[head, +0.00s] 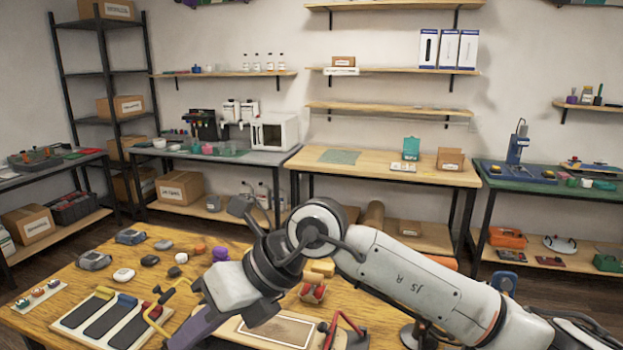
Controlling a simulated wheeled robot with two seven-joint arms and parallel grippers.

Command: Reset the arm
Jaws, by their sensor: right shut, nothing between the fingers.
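My right arm (430,290) comes in from the lower right. It bends at a raised elbow (318,228) and its forearm slopes down to the left over the wooden table (215,238). My right gripper (187,332) is low in the view, near the bottom edge, and is shut with nothing held. Its fingertips are hard to make out there. A pale board (282,329) with a framed panel lies on the table to the right of the gripper, partly hidden by my arm. My left gripper is not in view.
A red-handled clamp (345,325) stands on the right. Several small dark and white pieces and a purple object (220,254) lie behind. Workbenches and shelves line the walls.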

